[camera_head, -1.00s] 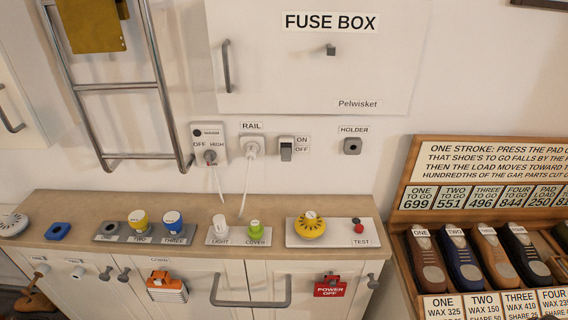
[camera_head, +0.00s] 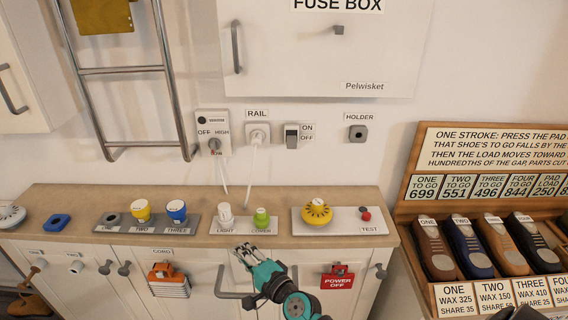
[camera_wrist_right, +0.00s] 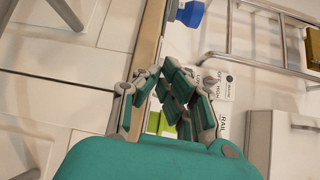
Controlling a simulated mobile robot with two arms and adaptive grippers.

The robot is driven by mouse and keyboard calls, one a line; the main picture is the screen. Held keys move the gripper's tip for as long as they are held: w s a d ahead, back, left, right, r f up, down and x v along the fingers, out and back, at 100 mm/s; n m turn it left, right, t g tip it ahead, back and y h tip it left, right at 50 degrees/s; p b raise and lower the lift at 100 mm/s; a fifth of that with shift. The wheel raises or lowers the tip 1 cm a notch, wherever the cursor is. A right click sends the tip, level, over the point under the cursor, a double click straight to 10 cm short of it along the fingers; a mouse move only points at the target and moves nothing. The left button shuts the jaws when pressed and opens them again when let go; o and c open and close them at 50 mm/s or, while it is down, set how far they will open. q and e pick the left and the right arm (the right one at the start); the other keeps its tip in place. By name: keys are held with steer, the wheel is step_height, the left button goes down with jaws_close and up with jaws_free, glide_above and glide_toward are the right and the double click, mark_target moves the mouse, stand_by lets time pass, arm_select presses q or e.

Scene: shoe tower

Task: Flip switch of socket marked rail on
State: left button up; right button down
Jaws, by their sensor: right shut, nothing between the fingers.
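The socket marked RAIL (camera_head: 258,133) is on the wall above the counter, with a plug and white cord in it. Beside it on the right is a rocker switch (camera_head: 291,136) with ON above and OFF below on its label. I cannot tell its position for sure. My right gripper (camera_head: 243,252) is shut and empty, in front of the cabinet, just below the counter's front edge and well below the switch. In the right wrist view its fingers (camera_wrist_right: 172,82) are closed together, and the RAIL label (camera_wrist_right: 222,126) shows beyond them.
The counter (camera_head: 280,200) bears cups, a white light, a green cover and a yellow disc (camera_head: 316,212). The fuse box (camera_head: 320,50) is above the switch. A cabinet handle (camera_head: 233,283) is near my right gripper. A shoe rack (camera_head: 410,210) stands at right.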

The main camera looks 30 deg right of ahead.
mark_target(292, 139)
steer(key=w+d+r+m+t+h, duration=0.1)
steer(key=d+r+m+h, duration=0.1)
steer(key=m, duration=0.3)
steer(key=w+d+r+m+t+h, duration=0.1)
steer(key=w+d+r+m+h, duration=0.1)
steer(key=d+r+m, duration=0.3)
steer(key=w+d+r+m+t+h+b, duration=0.1)
steer(key=d+r+m+h, duration=0.2)
steer(key=r+m+h, duration=0.1)
steer(key=shift+w+d+r+m, duration=0.25)
steer(key=shift+w+d+m, duration=0.15)
steer(key=shift+m, duration=0.3)
steer(key=w+d+f+m+g+h, duration=0.1)
steer(key=d+m+h, duration=0.4)
steer(key=m, duration=0.5)
steer(key=d+f+g, duration=0.1)
steer(key=d+g, duration=0.1)
steer(key=shift+f+g+h, duration=0.15)
steer(key=shift+g+h, duration=0.15)
steer(key=shift+g, duration=0.1)
steer(key=shift+w+d, duration=0.1)
steer(key=x, duration=1)
steer(key=shift+w+d, duration=0.1)
steer(key=shift+w, duration=0.05)
steer(key=r+p, duration=0.1)
steer(key=s+r+p, duration=0.1)
steer(key=a+r+p, duration=0.1)
steer(key=shift+s+r, duration=0.3)
steer(key=shift+s, duration=0.05)
steer(key=shift+w+f, duration=0.1)
